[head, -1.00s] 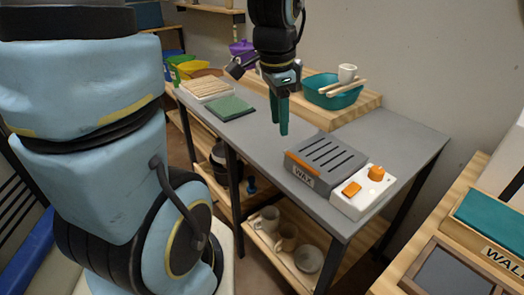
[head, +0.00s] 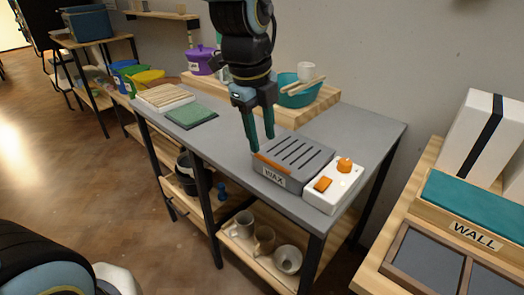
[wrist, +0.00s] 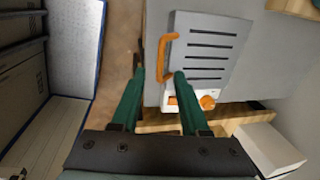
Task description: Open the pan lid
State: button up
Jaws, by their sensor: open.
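The wax pan's grey slotted lid (head: 294,156) lies flat and closed on the table, above a front marked WAX. Its orange handle (head: 274,164) runs along the near left edge; in the wrist view the handle (wrist: 165,50) is a bracket shape beside the slotted lid (wrist: 211,50). My gripper (head: 261,144) points down by the lid's left edge, with green fingers apart and empty. In the wrist view the fingertips (wrist: 160,73) lie on either side of the handle's lower end in the picture; whether they touch it I cannot tell.
A white control box (head: 334,186) with an orange knob and switch adjoins the pan. The grey table (head: 225,140) is clear left of the pan.

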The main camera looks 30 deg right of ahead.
aim_at(266, 159)
jog(key=f, duration=0.2)
jog(key=d+f, duration=0.1)
jog(key=f, duration=0.2)
grip_shut()
dwell(0.3)
dwell(1.0)
